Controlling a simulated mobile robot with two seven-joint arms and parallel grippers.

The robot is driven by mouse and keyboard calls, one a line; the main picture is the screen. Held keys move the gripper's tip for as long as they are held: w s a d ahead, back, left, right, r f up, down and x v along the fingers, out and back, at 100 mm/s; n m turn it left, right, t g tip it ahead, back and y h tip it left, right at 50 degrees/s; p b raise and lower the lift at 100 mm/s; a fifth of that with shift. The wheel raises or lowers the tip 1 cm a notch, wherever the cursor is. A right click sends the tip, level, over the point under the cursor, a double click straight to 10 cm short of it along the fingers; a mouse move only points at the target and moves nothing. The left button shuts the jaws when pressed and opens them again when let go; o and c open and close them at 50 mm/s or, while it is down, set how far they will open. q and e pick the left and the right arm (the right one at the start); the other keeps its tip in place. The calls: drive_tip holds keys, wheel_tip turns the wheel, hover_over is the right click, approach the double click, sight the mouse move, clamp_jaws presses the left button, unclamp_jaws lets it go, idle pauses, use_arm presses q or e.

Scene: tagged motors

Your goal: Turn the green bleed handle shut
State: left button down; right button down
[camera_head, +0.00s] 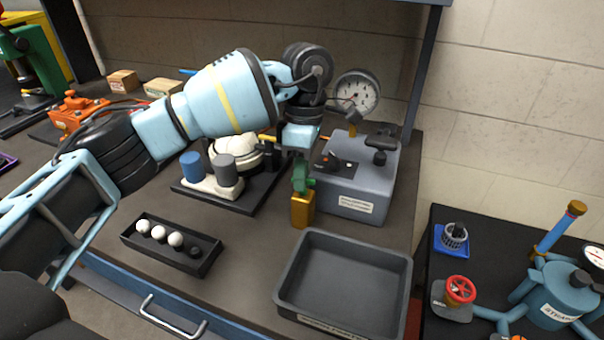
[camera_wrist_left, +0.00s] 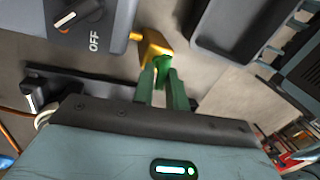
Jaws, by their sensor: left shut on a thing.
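The green bleed handle (camera_wrist_left: 163,66) sits on a brass valve body (camera_head: 302,211) at the front left of the grey pump unit (camera_head: 367,178). My left gripper (camera_head: 301,184) reaches down to it from above. In the left wrist view, the two green fingers of my left gripper (camera_wrist_left: 161,84) are closed around the handle, with the brass valve (camera_wrist_left: 152,46) just beyond them. The fingers hide part of the handle, so its exact angle is hard to tell. My right gripper is in neither view.
A round gauge (camera_head: 357,92) stands behind the pump unit. An empty grey tray (camera_head: 345,280) lies in front of the valve. A motor on a dark base (camera_head: 237,198) stands left of it, and a small black tray (camera_head: 172,245) with white balls lies at front left.

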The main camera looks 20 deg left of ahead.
use_arm(q)
drive_tip(key=shift+d+m, duration=0.1)
drive_tip(key=shift+m, duration=0.7)
drive_tip(key=c, duration=1.5)
unclamp_jaws()
drive_tip(key=shift+o, duration=0.2)
wheel_tip(320, 180, up, 8)
drive_tip(key=w, duration=0.1)
drive_tip(key=shift+w+f, duration=0.2)
drive_tip(key=shift+w, duration=0.05)
drive_tip(key=shift+f, duration=0.1)
